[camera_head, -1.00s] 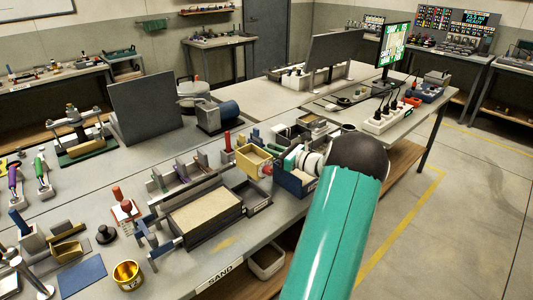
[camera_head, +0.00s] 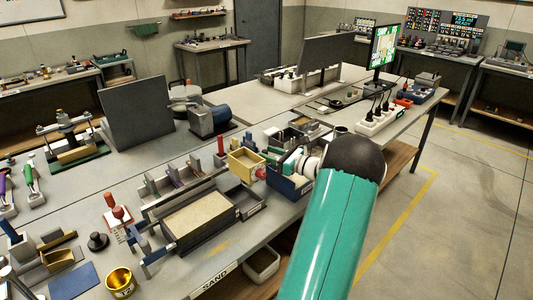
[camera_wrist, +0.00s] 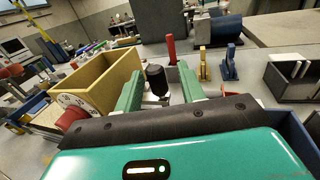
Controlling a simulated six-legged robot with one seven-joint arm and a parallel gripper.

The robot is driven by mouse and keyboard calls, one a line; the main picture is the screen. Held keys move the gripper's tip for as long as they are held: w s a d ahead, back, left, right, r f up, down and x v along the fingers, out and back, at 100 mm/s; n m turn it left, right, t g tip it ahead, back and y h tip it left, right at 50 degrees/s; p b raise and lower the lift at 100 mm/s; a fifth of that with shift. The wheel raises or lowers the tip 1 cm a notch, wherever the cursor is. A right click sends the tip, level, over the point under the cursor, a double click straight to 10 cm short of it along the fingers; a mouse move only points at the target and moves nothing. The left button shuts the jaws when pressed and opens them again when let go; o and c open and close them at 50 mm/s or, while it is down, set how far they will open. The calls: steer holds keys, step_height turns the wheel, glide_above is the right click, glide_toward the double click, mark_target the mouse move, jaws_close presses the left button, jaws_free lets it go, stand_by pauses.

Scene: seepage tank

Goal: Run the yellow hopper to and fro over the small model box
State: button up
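The yellow hopper (camera_head: 246,163) is an open-topped yellow box with a red knob on its near side. It stands on the bench beyond the sand-filled box. In the wrist view the hopper (camera_wrist: 98,84) is just left of my fingers. My gripper (camera_wrist: 160,88) has its two green fingers apart; a dark round-topped knob shows between them, and I cannot tell whether they touch it. In the head view my gripper (camera_head: 290,162) is right of the hopper. A long, dark-walled box of sand (camera_head: 171,240), apparently the small model box, lies nearer on the bench.
A blue bin (camera_head: 290,187) is beneath my wrist. A dark empty tray (camera_head: 247,199) adjoins the sand box. A red upright rod (camera_head: 220,147) stands behind the hopper. A gold cup (camera_head: 121,282) stands at the near edge. The floor right of the bench is clear.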

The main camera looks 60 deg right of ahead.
steer(key=s, duration=1.2)
steer(key=shift+a, duration=0.2)
